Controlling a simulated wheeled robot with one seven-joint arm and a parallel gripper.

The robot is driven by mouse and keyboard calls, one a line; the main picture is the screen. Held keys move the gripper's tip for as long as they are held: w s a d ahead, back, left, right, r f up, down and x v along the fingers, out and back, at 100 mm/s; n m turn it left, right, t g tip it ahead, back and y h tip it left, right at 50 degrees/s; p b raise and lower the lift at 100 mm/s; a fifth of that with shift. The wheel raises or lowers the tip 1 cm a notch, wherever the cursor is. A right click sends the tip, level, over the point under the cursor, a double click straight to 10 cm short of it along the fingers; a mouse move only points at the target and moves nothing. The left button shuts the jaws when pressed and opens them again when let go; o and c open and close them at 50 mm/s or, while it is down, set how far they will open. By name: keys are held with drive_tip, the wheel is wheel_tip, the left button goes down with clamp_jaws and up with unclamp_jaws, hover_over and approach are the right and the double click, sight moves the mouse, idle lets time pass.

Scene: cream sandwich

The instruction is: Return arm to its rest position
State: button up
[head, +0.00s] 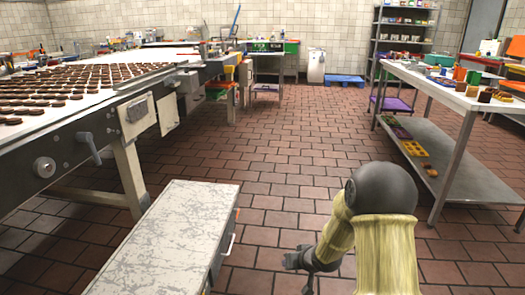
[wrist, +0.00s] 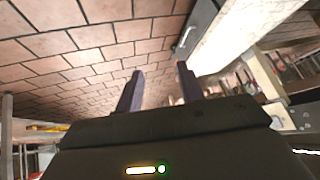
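My gripper (wrist: 158,82) shows in the wrist view with its two dark fingers apart and nothing between them. In the head view my arm stands at the lower right, with a dark round joint and yellowish links. The gripper end (head: 298,260) hangs low there over the tiled floor, right of the white-topped cabinet and apart from it. Its fingers are too small to read in the head view.
A long conveyor table (head: 60,120) with many brown biscuits runs along the left. A scratched white-topped cabinet (head: 165,235) stands in front. A metal table (head: 430,85) with a lower shelf is at right. The brick-tiled floor (head: 290,140) between them is clear.

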drive_tip(key=s+d+r+m+g+h+p, duration=0.1)
drive_tip(key=s+d+r+g+h+p, duration=0.15)
drive_tip(key=s+r, duration=0.75)
drive_tip(key=s+d+r+m+g+h+p, duration=0.1)
drive_tip(key=s+d+r+g+p, duration=0.15)
drive_tip(key=s+r, duration=0.75)
drive_tip(key=s+r+p, duration=0.3)
drive_tip(key=r+p, duration=3)
drive_tip(key=p, duration=0.3)
drive_tip(key=shift+s+d+t, duration=0.15)
drive_tip(key=shift+s+t, duration=0.05)
drive_tip(key=shift+t, duration=0.1)
drive_tip(key=shift+w, duration=0.15)
drive_tip(key=shift+a, duration=0.4)
